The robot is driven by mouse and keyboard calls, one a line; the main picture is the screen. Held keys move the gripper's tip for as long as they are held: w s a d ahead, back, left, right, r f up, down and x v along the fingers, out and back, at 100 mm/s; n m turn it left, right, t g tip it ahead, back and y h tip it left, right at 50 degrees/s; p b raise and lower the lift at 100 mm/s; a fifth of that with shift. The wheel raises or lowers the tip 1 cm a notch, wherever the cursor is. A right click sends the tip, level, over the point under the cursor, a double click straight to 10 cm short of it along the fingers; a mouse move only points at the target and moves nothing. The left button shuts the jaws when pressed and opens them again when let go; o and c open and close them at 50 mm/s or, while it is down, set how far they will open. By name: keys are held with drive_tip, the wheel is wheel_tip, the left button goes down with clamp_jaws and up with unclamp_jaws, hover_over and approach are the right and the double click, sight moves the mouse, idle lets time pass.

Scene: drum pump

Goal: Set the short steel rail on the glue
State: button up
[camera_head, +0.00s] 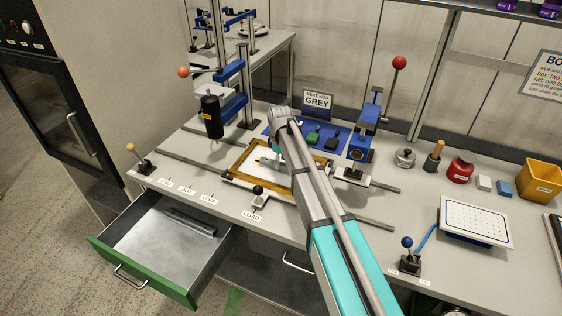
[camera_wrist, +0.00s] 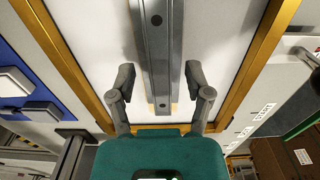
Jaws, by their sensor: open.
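A steel rail (camera_wrist: 162,50) with dark holes lies lengthwise over a white panel (camera_wrist: 220,40) inside a golden-brown frame (camera_wrist: 258,62) in the wrist view. Its far end runs out of the picture. A tan strip (camera_wrist: 150,108), perhaps the glue, shows at both sides of the rail's near end. My gripper (camera_wrist: 159,85) is open, one finger on each side of the rail, with gaps showing between fingers and rail. In the head view my arm covers most of the gripper and rail; part of the frame (camera_head: 240,160) shows on the bench.
An open green-fronted drawer (camera_head: 140,265) at the lower left holds a grey bar (camera_head: 190,222). A black press head (camera_head: 211,117) stands left of the frame and a blue clamp post (camera_head: 368,115) right of it. A blue mat (camera_head: 275,128) with small parts lies behind.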

sight(281, 164)
wheel_tip(281, 164, up, 11)
drive_tip(key=p, duration=1)
drive_tip(key=shift+d, duration=0.1)
idle(0.7)
drive_tip(key=s+d+m, duration=1.4)
drive_tip(key=s+d, duration=0.9)
drive_tip(key=s, duration=0.2)
drive_tip(key=shift+s, duration=0.4)
drive_tip(key=shift+c, duration=0.6)
